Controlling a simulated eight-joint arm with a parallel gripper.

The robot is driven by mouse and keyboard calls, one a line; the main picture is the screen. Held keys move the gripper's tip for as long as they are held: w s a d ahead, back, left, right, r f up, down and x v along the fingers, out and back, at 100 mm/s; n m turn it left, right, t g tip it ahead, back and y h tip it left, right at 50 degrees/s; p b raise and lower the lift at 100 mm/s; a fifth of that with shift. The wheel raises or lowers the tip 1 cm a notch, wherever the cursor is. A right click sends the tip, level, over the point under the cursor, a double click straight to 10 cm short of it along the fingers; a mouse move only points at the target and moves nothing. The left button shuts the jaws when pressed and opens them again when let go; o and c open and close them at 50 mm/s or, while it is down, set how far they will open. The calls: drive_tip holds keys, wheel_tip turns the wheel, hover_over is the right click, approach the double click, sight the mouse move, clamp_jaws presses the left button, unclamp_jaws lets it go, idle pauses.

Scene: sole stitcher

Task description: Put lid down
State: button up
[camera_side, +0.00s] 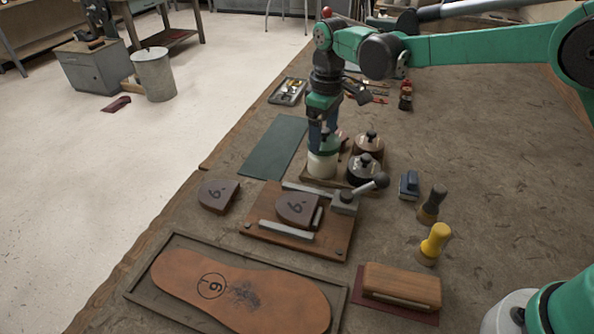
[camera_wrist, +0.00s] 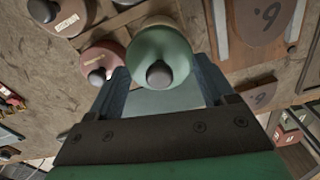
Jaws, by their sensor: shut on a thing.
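A green lid with a dark knob (camera_wrist: 165,45) is between the fingers of my gripper (camera_wrist: 160,72) in the wrist view. My gripper (camera_side: 323,132) is shut on the lid and points down in the side view. The white jar (camera_side: 321,166) is directly beneath the lid, at the left of a small wooden tray (camera_side: 310,182). The lid is at the jar's mouth; I cannot tell whether it rests on the rim or hovers just above it. Its far edge is partly hidden by my fingers.
A brown-lidded jar (camera_side: 369,145) and a black-lidded jar (camera_side: 364,170) stand close right of the white jar. A dark green mat (camera_side: 268,148) lies clear at left.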

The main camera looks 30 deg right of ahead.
sight(324, 129)
drive_tip(key=r, duration=0.7)
drive_tip(key=shift+s+d+r, duration=0.15)
drive_tip(key=shift+d+r, duration=0.05)
drive_tip(key=s+d+r+m, duration=0.3)
drive_tip(key=s+d+m, duration=0.4)
drive_tip(key=s, duration=0.1)
drive_tip(key=w+a+f+n, duration=0.1)
drive_tip(key=w+a+n, duration=0.1)
drive_tip(key=w+a+f+n, duration=0.1)
drive_tip(key=w+a+n, duration=0.1)
drive_tip(key=w+a, duration=0.1)
drive_tip(key=w+a+n, duration=0.2)
drive_tip(key=w+n, duration=0.1)
drive_tip(key=shift+w+a+f, duration=0.15)
drive_tip(key=shift+a+f, duration=0.05)
drive_tip(key=shift+f, duration=0.2)
wheel_tip(324, 129, down, 10)
drive_tip(key=shift+r, duration=0.2)
drive_tip(key=shift+f, duration=0.1)
